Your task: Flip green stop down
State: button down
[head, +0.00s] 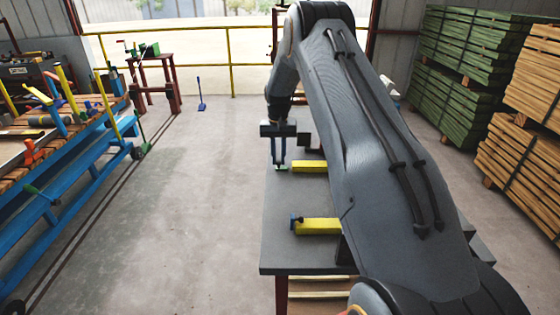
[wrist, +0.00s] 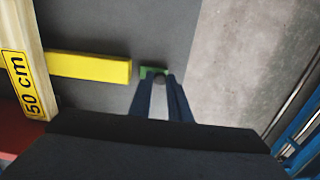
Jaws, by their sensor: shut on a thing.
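The green stop (head: 281,170) is a small green piece by the left end of the far yellow bar (head: 309,166) on the dark grey table. In the wrist view the green stop (wrist: 147,71) shows at my fingertips, just beyond the end of the yellow bar (wrist: 90,67). My gripper (head: 279,163) points down over the table's left edge area. Its blue fingers (wrist: 160,84) are close together, shut on the green stop. The fingers hide much of the stop, so I cannot tell its exact tilt.
A nearer yellow bar (head: 318,226) with a blue end piece (head: 296,221) lies on the grey table (head: 290,257). A blue-framed bench (head: 70,193) stands left, stacked wood (head: 522,160) right.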

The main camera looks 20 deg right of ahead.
aim_at(278, 162)
dwell(0.3)
jog(key=c, duration=1.7)
grip_release()
jog(key=shift+a, duration=0.1)
jog(key=shift+o, duration=0.2)
notch_tip(278, 162, up, 8)
jog(key=b, duration=0.2)
jog(key=shift+a+f, duration=0.1)
jog(key=shift+f, duration=0.05)
